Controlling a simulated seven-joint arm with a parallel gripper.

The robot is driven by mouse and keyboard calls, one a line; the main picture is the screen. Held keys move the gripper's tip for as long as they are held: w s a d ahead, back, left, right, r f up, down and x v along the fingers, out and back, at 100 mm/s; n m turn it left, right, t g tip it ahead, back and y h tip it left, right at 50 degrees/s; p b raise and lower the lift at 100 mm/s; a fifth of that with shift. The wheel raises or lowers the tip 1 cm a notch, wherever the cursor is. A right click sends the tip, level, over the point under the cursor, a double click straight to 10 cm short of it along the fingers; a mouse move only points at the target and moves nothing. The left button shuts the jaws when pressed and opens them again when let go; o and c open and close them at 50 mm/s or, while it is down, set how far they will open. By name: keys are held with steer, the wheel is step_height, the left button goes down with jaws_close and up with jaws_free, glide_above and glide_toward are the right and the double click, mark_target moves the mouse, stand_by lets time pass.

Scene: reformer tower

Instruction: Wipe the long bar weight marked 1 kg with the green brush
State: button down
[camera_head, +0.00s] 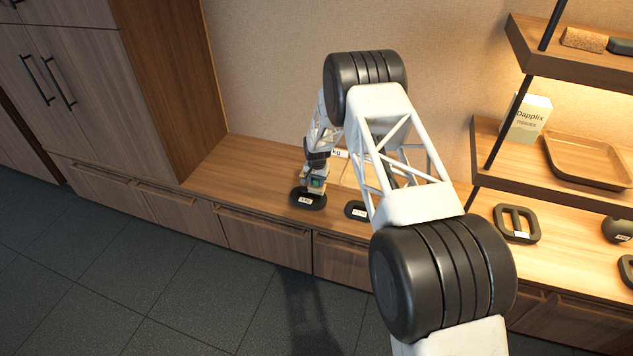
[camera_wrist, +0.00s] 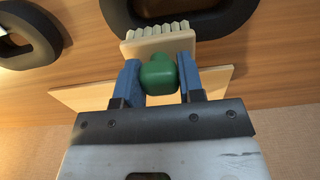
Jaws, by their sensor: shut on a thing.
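In the wrist view my gripper (camera_wrist: 160,74) has its blue fingers shut on the green handle of the brush (camera_wrist: 158,76). The brush's pale ribbed head (camera_wrist: 158,42) points away from the fingers, toward a black ring-shaped weight (camera_wrist: 185,24). In the head view my gripper (camera_head: 316,183) is low over the wooden bench, just above a black weight (camera_head: 308,202) with a white label. I cannot tell whether the brush touches it. Another labelled black weight (camera_head: 355,209) lies to its right, partly hidden by my arm. The label markings are too small to read, so I cannot identify the 1 kg bar.
A pale sign (camera_head: 340,153) reading "kg" stands behind the gripper. More black weights (camera_head: 516,222) lie on the bench at right. Shelves there hold a white box (camera_head: 527,118), a wooden tray (camera_head: 590,162) and a cork block (camera_head: 584,39). The bench left of the gripper is clear.

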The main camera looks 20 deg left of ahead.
steer(key=shift+s+d+f, duration=0.1)
steer(key=shift+d+f, duration=0.1)
steer(key=shift+d, duration=0.05)
steer(key=shift+d+r, duration=0.1)
steer(key=shift+d, duration=0.6)
steer(key=shift+a, duration=0.15)
steer(key=shift+a+r, duration=0.2)
steer(key=shift+a, duration=0.55)
steer(key=shift+a, duration=0.2)
steer(key=shift+a+f, duration=0.1)
steer(key=shift+a, duration=0.5)
